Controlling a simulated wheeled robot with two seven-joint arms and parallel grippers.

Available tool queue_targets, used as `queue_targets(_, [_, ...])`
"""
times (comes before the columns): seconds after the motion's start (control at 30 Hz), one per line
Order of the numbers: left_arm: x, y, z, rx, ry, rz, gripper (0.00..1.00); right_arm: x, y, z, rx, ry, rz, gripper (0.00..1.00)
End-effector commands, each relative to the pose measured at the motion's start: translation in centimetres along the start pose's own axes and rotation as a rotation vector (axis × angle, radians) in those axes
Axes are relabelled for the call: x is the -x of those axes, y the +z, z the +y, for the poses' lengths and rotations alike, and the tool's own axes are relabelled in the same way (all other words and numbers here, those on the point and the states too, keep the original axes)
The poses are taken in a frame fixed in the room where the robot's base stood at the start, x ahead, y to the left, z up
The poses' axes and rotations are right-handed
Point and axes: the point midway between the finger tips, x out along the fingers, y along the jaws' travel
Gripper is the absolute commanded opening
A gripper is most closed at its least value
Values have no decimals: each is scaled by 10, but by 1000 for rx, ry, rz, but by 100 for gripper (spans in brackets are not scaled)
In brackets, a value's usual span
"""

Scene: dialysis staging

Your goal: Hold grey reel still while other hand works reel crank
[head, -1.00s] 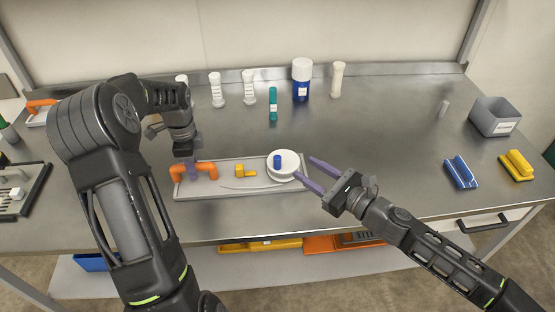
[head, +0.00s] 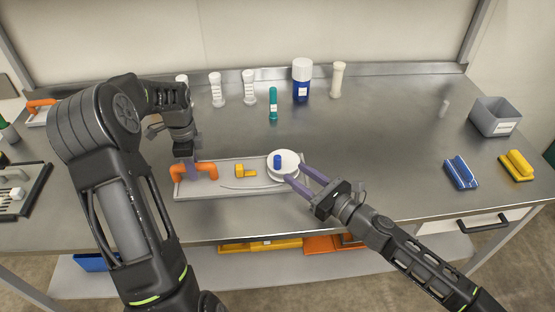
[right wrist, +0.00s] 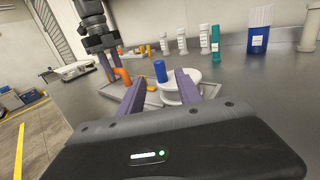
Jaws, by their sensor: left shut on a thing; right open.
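The grey reel is a shallow grey tray-like base (head: 225,188) on the bench. It bears an orange arched handle (head: 208,167) at its left end, a small yellow piece (head: 243,171) in the middle and a white disc (head: 289,158) with a blue crank knob (head: 278,161) at the right. My left gripper (head: 191,172) is shut on the orange handle, which its fingers partly hide. My right gripper (head: 296,172) is open, its fingertips at the disc's near right edge. In the right wrist view, the blue knob (right wrist: 160,71) shows between the open fingers, beyond their tips.
At right are a grey bin (head: 495,117), a blue block (head: 460,172) and a yellow block (head: 516,166).

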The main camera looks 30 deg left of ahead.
Motion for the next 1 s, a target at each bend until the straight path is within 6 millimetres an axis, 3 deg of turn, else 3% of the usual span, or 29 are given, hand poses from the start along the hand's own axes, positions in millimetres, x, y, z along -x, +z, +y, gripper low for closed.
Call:
queue_targets(0.2, [0, 0, 0, 1, -1, 0, 0, -45, 0, 1, -1, 2, 0, 41])
queue_targets(0.4, [0, 0, 0, 1, -1, 0, 0, -74, 0, 1, -1, 2, 0, 41])
queue_targets(0.83, [0, 0, 0, 1, -1, 0, 0, -84, 0, 0, -1, 0, 0, 41])
queue_targets(1.0, [0, 0, 0, 0, -1, 0, 0, -84, 0, 0, -1, 0, 0, 27])
